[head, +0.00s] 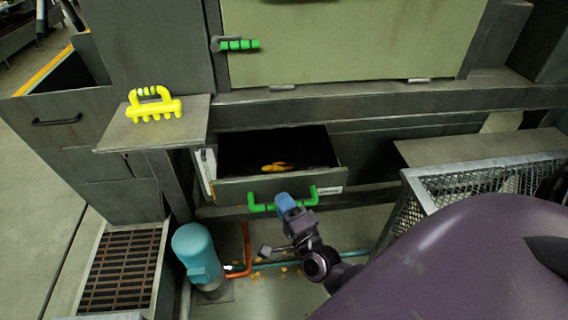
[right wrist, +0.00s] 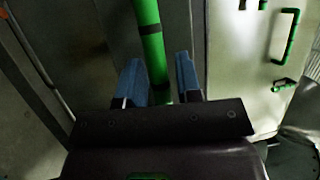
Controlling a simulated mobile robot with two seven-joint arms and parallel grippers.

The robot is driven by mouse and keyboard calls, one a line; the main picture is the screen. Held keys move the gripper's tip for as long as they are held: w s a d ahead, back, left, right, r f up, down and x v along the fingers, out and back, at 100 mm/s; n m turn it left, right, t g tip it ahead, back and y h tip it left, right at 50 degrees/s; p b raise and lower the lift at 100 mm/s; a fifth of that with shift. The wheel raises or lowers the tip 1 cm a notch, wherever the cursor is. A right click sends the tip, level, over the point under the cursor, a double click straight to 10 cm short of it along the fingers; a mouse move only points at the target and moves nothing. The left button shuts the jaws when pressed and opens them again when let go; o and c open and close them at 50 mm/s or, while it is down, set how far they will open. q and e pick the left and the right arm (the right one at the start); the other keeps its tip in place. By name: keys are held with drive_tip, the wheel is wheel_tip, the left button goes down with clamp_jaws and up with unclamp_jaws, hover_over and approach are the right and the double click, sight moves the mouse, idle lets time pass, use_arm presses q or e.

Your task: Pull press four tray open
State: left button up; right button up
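The press tray (head: 232,190) is a dark drawer low on the machine, standing partly out, with orange-yellow pieces (head: 277,167) inside. Its green bar handle (head: 262,208) runs across the front. My right gripper (head: 286,203) is at the middle of this handle, its blue fingers over the bar. In the right wrist view the green handle (right wrist: 152,45) passes between the two blue fingers (right wrist: 159,75), with a visible gap on the right finger's side. The fingers look spread around the bar, not closed on it. My left gripper is not in view.
A yellow rake-like tool (head: 153,106) lies on a side shelf (head: 120,135). A teal motor (head: 198,255) and pipes (head: 350,253) are below the tray. A mesh-sided frame (head: 470,180) stands on the right. A green-handled door (head: 350,45) is above.

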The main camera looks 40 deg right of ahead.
drive_tip(key=shift+o, duration=0.6)
drive_tip(key=v, duration=1)
drive_tip(key=shift+s, duration=0.4)
